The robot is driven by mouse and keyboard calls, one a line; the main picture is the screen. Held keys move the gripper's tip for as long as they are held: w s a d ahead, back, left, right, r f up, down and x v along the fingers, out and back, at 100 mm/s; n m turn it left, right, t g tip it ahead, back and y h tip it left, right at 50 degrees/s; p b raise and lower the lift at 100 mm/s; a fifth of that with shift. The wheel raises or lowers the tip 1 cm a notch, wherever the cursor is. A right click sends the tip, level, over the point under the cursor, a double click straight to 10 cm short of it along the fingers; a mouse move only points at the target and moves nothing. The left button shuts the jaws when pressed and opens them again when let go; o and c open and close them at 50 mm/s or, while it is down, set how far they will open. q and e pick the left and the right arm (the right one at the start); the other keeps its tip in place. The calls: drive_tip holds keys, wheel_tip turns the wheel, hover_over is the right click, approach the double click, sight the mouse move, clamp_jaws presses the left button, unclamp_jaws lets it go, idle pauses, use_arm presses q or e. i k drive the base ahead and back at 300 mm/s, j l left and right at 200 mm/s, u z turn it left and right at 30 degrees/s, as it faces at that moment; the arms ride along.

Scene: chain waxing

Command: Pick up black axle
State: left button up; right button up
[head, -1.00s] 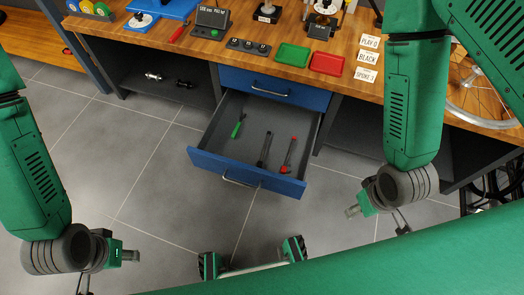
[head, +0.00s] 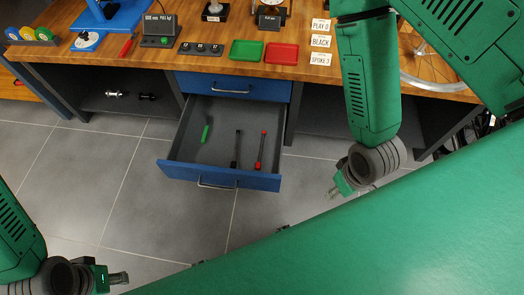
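The black axle (head: 147,97) is a small dark piece on the shelf under the workbench at the left, just right of a silver axle (head: 115,94). My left gripper (head: 119,278) is low at the left edge of the view, well in front of the shelf and apart from the axle. Its grey fingers show edge-on, so I cannot tell their opening. My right gripper (head: 334,192) hangs right of the open drawer, far from the axle. Its fingers are too small to tell open from shut. Nothing shows held in either.
An open blue drawer (head: 228,180) juts out right of the shelf, with a green, a black and a red-ended tool inside. The bench top (head: 205,62) carries a green tray (head: 246,50), a red tray (head: 281,54) and label cards. Grey floor (head: 105,165) before the shelf is clear.

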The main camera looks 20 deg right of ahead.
sight(234, 164)
drive_tip(key=i+l, duration=0.1)
drive_tip(key=l, duration=0.3)
drive_tip(key=i+l+z, duration=0.15)
drive_tip(key=l, duration=0.25)
drive_tip(key=i+l, duration=0.1)
drive_tip(key=l, duration=0.25)
drive_tip(key=i+l+z, duration=0.1)
drive_tip(key=l, duration=0.3)
